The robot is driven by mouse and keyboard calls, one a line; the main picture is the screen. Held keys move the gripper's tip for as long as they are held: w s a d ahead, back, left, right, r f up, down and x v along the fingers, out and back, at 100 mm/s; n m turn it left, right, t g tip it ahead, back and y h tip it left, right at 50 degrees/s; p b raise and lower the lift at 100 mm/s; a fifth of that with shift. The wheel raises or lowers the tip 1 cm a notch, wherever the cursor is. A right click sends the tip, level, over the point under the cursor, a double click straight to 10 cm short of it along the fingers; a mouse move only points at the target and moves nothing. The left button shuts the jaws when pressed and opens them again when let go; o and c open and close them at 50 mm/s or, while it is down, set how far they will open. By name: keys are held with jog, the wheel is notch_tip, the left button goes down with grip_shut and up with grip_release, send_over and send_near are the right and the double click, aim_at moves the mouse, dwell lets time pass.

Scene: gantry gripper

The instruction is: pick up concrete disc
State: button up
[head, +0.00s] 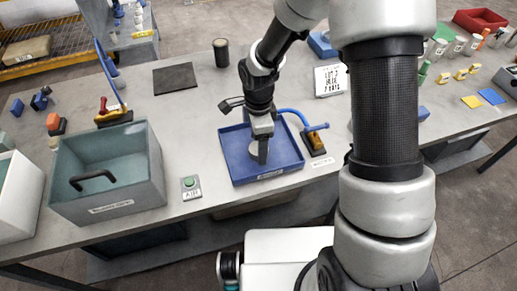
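A small light grey disc (254,149), which looks like the concrete disc, is inside the blue tray (285,171). Part of it is hidden behind my gripper's finger. My gripper (262,155) points down into the tray, with its fingertips at or right beside the disc. From this side one finger covers the other, so I cannot tell the gap between them or whether they touch the disc.
A black cylinder (221,52) and a dark mat (175,79) lie behind. Bare bench separates them.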

jog(key=shift+f, duration=0.55)
jog(key=c, duration=1.3)
